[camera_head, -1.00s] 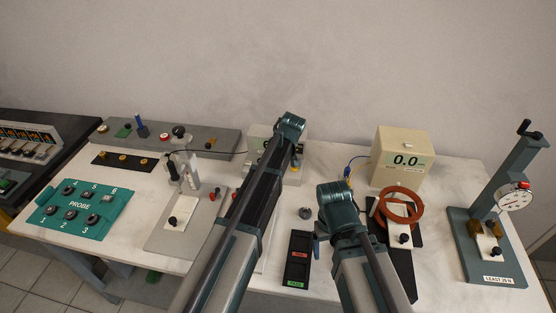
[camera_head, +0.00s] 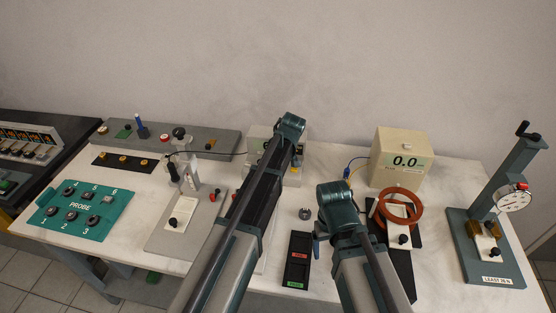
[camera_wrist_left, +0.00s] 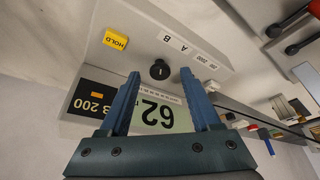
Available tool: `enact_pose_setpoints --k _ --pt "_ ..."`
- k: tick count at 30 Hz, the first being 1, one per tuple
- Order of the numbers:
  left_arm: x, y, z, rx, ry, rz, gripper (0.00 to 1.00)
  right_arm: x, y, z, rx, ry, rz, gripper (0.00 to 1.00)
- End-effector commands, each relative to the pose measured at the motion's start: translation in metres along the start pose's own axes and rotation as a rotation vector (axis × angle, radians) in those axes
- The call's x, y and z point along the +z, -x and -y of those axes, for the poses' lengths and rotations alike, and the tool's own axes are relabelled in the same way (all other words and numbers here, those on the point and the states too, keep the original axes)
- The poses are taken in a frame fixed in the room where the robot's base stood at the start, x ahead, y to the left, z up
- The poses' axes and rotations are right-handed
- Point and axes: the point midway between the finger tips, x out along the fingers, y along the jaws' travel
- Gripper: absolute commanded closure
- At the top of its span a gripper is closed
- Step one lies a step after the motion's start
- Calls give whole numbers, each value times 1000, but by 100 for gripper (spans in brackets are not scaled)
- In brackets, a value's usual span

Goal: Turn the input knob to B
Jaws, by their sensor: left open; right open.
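A black knob (camera_wrist_left: 159,70) with a pale pointer mark sits on a light grey panel (camera_wrist_left: 215,75) in the left wrist view. Small labels with A and B (camera_wrist_left: 180,45) stand beside it; I cannot tell which letter the pointer faces. A dark strip (camera_wrist_left: 92,104) reads "B 200" and a greenish display (camera_wrist_left: 158,114) reads "62". My left gripper (camera_wrist_left: 162,80) is open, its blue fingers on either side of the knob in the picture; contact is unclear. In the head view my left arm hides most of this instrument. My right gripper (camera_head: 318,246) is open over the table, largely hidden by its arm.
A yellow HOLD button (camera_wrist_left: 115,39) is on the same panel. A black tray (camera_head: 297,260) and a small round grey part (camera_head: 305,213) lie near my right gripper. A red coil (camera_head: 402,209), a cream meter box (camera_head: 402,157) and a gauge stand (camera_head: 490,235) are farther right.

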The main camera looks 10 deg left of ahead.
Motion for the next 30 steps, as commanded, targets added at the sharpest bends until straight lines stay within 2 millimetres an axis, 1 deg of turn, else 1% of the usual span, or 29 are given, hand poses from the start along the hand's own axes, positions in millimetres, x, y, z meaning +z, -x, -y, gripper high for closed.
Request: enact_pose_setpoints --k 1,5,8,21,25,30 --pt "-1 7 0 0 0 0 36 0 7 -1 0 0 0 17" --pt "-2 22 0 0 0 0 36 1 21 -2 0 0 0 17" --pt "-2 37 1 0 0 0 36 2 35 -3 0 0 0 17" --pt "-2 109 1 -1 0 0 36 6 100 -10 0 0 0 17" --pt "-2 125 1 -1 0 0 36 7 115 -11 0 1 0 17" --pt "0 133 0 -1 -1 0 36 7 122 -12 0 1 0 17"
